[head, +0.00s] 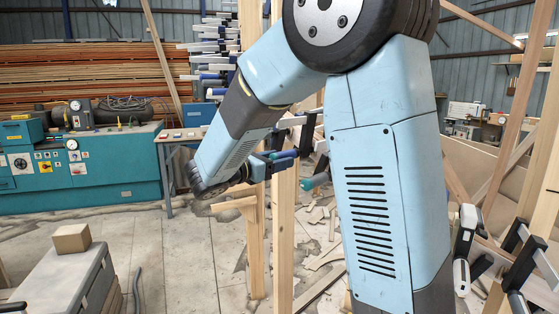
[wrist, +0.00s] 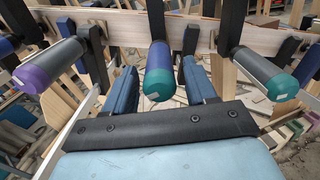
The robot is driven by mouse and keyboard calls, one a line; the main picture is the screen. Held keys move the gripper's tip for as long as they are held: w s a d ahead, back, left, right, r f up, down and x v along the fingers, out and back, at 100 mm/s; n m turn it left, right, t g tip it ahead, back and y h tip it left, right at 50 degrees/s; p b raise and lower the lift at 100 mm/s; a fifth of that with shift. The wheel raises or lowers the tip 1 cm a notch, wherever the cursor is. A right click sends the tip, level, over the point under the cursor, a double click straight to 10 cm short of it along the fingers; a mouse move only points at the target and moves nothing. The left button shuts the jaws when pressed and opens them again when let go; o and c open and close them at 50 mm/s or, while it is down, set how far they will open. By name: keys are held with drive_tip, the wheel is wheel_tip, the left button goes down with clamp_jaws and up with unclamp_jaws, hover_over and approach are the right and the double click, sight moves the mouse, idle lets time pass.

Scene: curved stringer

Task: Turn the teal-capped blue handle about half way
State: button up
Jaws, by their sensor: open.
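The teal-capped blue handle (wrist: 159,72) is in the middle of the wrist view, its teal end towards the camera. My gripper (wrist: 160,68) is open, with one blue finger on each side of this handle. Gaps show between the handle and both fingers, so I see no grip on it. In the head view my gripper (head: 272,163) is at the wooden uprights, small and partly hidden among the clamps. I cannot tell the handle surely from its neighbours there.
A grey handle with a purple cap (wrist: 52,66) is on the left, and a grey handle with a teal cap (wrist: 265,76) is on the right. Dark clamp bars and a wooden strip (wrist: 125,28) run behind them.

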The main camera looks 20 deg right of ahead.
drive_tip(key=shift+w+d, duration=0.3)
drive_tip(key=shift+d, duration=0.3)
drive_tip(key=shift+c, duration=0.2)
drive_tip(key=c, duration=0.9)
